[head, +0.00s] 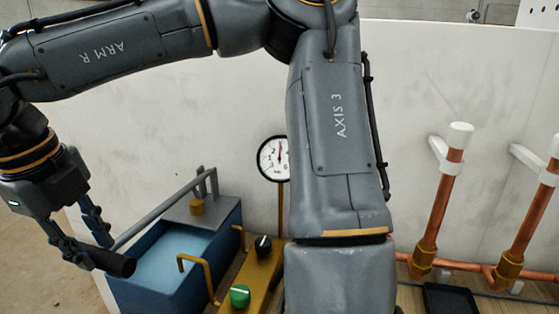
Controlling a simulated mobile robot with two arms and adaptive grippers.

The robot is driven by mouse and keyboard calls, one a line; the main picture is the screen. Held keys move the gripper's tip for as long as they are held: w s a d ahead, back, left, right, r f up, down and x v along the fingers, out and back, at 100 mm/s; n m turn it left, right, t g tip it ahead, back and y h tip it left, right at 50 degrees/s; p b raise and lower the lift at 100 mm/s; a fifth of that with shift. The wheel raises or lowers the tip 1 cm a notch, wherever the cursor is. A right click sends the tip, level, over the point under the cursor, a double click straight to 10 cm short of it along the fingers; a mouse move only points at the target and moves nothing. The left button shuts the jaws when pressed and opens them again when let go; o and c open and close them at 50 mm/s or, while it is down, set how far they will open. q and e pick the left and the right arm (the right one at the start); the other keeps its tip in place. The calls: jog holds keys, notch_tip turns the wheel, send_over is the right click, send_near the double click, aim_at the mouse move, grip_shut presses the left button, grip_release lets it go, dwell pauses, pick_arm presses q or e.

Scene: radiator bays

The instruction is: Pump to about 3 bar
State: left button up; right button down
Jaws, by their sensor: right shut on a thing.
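The test pump has a blue tank (222,243) holding pale blue water. Its grey lever (165,210) slopes down from a bracket at the tank's back to a black grip (121,264) at the front left. My right gripper (105,250) is shut on that black grip. The round white gauge (273,159) stands behind the pump, its right edge close to my arm. Its needle points roughly straight up, past the 2; the exact reading is too small to tell. My left gripper is not in view.
A brass block (255,272) beside the tank carries a black knob (263,246) and a green knob (239,296). Copper pipes (440,205) with white caps stand at right before a white panel (420,80). My right arm covers the middle.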

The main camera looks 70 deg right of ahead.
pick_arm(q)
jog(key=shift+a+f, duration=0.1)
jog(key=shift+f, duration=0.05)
pick_arm(e)
jog(key=shift+d+f, duration=0.35)
jog(key=shift+y, duration=0.8)
jog(key=r+p, duration=0.1)
jog(key=r, duration=0.1)
jog(key=d+r+p, duration=0.1)
jog(key=r+p, duration=0.3)
jog(key=shift+d+r, duration=0.1)
jog(key=shift+d, duration=0.2)
jog(key=shift+d+r, duration=0.1)
jog(key=shift+r, duration=0.15)
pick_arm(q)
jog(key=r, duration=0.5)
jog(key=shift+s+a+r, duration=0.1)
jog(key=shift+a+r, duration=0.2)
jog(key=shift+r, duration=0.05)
